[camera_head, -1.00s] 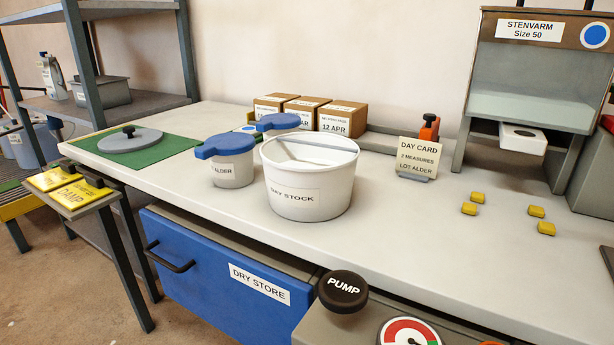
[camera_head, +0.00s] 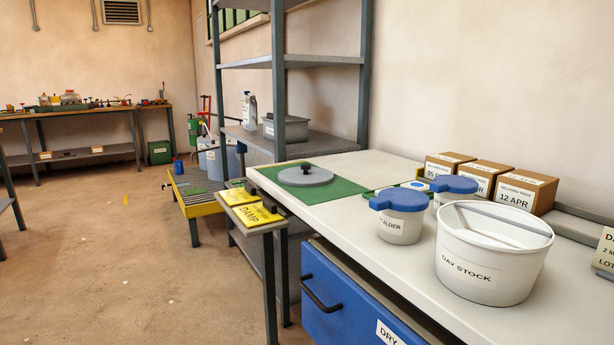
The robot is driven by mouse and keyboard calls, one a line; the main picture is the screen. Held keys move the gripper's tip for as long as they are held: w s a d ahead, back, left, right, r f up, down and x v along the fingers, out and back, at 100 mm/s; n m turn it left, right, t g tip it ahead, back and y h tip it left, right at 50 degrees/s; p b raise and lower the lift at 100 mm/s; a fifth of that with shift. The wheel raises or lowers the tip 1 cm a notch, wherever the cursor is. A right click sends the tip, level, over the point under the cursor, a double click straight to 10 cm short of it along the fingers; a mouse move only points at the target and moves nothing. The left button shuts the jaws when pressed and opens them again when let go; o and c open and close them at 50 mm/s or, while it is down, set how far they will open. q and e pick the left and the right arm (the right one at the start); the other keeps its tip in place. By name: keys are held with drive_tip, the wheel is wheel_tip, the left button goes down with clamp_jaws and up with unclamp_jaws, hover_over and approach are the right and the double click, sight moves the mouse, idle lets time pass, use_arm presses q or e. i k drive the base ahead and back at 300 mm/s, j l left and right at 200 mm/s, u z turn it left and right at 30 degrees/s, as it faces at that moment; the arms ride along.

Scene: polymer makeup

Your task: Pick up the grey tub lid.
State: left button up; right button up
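The grey tub lid (camera_head: 308,177) is a flat round disc with a black knob (camera_head: 306,167) on top. It lies on a green mat (camera_head: 345,187) at the left end of the pale bench top. Nothing covers it. The open white tub (camera_head: 478,270) marked DAY STOCK stands on the bench to the right, with a bar across its mouth. Neither of my grippers shows in the head view.
Two blue-lidded pots, one in front (camera_head: 400,215) and one behind (camera_head: 456,188), stand between lid and tub. Cardboard boxes (camera_head: 524,190) line the wall. A low stand with yellow DAMP signs (camera_head: 256,214) adjoins the bench's left end. Open floor (camera_head: 120,260) lies left.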

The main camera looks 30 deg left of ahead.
sight(304, 175)
drive_tip(key=j+z, duration=0.5)
drive_tip(key=k+j+z, duration=0.1)
drive_tip(key=j+z, duration=0.15)
drive_tip(key=z, duration=0.25)
drive_tip(key=k+j+z, duration=0.1)
drive_tip(key=j, duration=0.25)
drive_tip(key=k+j+z, duration=0.15)
drive_tip(key=j, duration=0.2)
drive_tip(key=k+j+z, duration=0.1)
drive_tip(key=k+j, duration=0.35)
drive_tip(key=j, duration=0.15)
drive_tip(key=k+j, duration=0.2)
drive_tip(key=j, duration=0.15)
drive_tip(key=k+j+z, duration=0.1)
drive_tip(key=j, duration=0.3)
drive_tip(key=k, duration=0.1)
